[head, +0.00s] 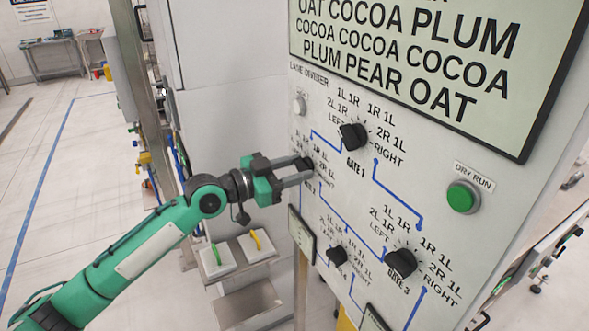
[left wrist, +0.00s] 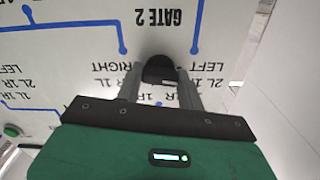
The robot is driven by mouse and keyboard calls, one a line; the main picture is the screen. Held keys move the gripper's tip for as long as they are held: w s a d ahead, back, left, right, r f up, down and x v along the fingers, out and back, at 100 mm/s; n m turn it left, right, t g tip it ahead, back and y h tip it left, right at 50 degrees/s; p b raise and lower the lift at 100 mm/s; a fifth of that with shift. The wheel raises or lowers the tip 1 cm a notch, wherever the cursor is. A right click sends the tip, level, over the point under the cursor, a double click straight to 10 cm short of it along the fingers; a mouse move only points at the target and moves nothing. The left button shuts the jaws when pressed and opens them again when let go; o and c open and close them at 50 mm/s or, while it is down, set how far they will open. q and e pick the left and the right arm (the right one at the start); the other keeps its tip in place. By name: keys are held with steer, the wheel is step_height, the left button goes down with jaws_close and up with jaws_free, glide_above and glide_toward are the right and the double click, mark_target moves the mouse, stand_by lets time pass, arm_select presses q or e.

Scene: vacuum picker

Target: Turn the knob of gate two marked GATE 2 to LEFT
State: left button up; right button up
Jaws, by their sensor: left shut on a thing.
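The black GATE 2 knob (head: 304,163) is at the left edge of the upright light-grey panel (head: 330,190). My left gripper (head: 303,171) reaches it from the left, its two fingers shut on it. In the left wrist view, which is upside down, the knob (left wrist: 158,70) sits between my gripper's fingertips (left wrist: 158,82). The GATE 2 label (left wrist: 163,17) is above it there, with LEFT on the right and RIGHT on the left. The fingers hide part of the dial marks. I cannot tell which mark the knob points to.
Other black knobs are close by: GATE 1 (head: 353,136), GATE 3 (head: 401,262) and a lower one (head: 338,255). A green DRY RUN button (head: 463,197) is at the right, under a large text display (head: 430,60). Pads with green and yellow handles (head: 236,253) are below my left arm.

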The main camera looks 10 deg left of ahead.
arm_select(q)
steer(key=shift+n, duration=1)
steer(key=o, duration=1)
steer(key=shift+a, duration=0.1)
steer(key=shift+s+a+f, duration=0.1)
steer(key=shift+s+a, duration=0.05)
steer(key=b+v, duration=0.6)
steer(key=v, duration=0.7)
